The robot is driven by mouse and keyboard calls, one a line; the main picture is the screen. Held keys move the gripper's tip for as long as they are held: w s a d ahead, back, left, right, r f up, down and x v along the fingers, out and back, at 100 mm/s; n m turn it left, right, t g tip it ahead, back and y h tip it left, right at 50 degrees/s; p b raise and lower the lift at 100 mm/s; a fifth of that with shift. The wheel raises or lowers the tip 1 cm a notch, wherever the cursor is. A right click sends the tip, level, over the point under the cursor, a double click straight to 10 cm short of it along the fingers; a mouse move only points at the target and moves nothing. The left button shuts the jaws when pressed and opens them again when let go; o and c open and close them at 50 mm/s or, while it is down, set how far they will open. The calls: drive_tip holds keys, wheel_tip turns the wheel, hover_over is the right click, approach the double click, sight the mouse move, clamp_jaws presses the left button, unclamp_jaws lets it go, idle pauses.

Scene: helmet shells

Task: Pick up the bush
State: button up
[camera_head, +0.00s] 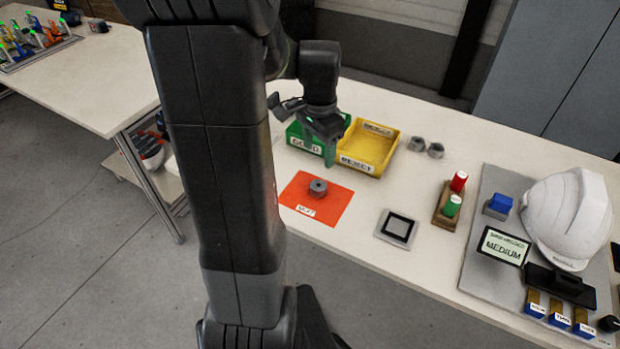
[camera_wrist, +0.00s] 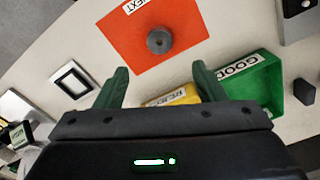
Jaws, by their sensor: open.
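The bush (camera_head: 318,188) is a short grey cylinder with a hole in its top. It stands on an orange mat (camera_head: 332,208) labelled "NEXT" on the white table. The wrist view shows the bush (camera_wrist: 159,41) from above, past the fingertips and roughly centred between them. My gripper (camera_head: 325,148), with green fingers, is above the table near the green bin, behind the bush in the head view. Its fingers (camera_wrist: 161,72) are spread apart with nothing between them, clear of the bush.
A green "GOOD" bin (camera_head: 301,138) and a yellow "REJECT" bin (camera_head: 384,131) stand behind the mat. Two more grey round parts (camera_head: 426,147) sit right of the bins. A square device (camera_head: 397,229), red and green cylinders, and a white helmet (camera_head: 568,215) stand to the right.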

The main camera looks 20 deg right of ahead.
hover_over(319, 182)
drive_tip(key=s, duration=0.1)
drive_tip(key=f, duration=0.7)
drive_tip(key=shift+a+f, duration=0.15)
drive_tip(key=shift+a, duration=0.2)
drive_tip(key=shift+w+d+f, duration=0.1)
drive_tip(key=shift+d+f, duration=0.05)
drive_tip(key=shift+f, duration=2.35)
drive_tip(key=c, duration=0.9)
drive_tip(key=shift+r, duration=0.15)
